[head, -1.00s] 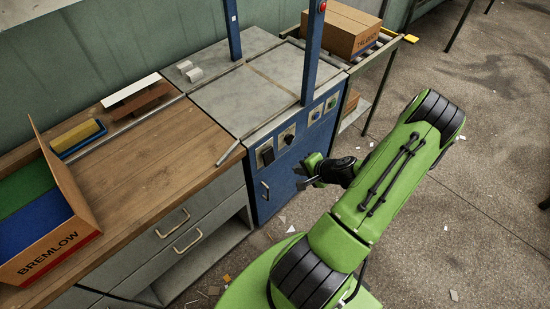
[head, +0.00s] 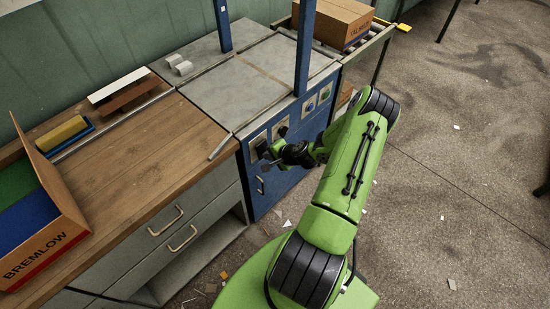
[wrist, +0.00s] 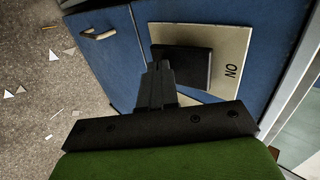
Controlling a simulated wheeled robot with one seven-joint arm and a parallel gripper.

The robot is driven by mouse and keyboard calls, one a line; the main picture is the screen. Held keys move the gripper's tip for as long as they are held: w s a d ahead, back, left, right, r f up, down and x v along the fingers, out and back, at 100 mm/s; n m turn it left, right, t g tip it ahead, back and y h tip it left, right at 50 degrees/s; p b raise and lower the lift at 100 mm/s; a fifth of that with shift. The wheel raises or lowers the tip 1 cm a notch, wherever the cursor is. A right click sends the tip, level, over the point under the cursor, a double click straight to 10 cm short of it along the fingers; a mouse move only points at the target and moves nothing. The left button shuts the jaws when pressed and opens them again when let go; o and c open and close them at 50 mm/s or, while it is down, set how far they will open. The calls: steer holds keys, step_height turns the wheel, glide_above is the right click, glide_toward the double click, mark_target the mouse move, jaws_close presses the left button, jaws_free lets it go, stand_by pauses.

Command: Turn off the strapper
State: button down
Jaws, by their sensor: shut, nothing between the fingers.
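The strapper (head: 285,168) is a blue cabinet with a grey top and blue uprights. Its front panel carries several controls. The leftmost is a black switch block (head: 261,147) on a pale plate. In the wrist view this black block (wrist: 181,66) fills the middle of its pale plate (wrist: 236,48), beside lettering with an O and an N, seen turned. My gripper (head: 267,161) is shut and empty, right at this switch. In the wrist view its fingertips (wrist: 159,68) overlap the block's edge. I cannot tell whether they touch it. The fingers hide part of the plate.
A cabinet handle (head: 260,185) is below the switch. The wooden workbench (head: 150,150) with an open BREMLOW box (head: 60,235) stands to the left. A closed carton (head: 335,22) sits on rollers behind. The floor (head: 450,180) at right is open, with scattered scraps.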

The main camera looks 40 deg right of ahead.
steer(key=shift+w+r+t+b, duration=0.3)
steer(key=shift+r+t+b, duration=0.1)
steer(key=shift+r, duration=0.4)
stand_by(0.4)
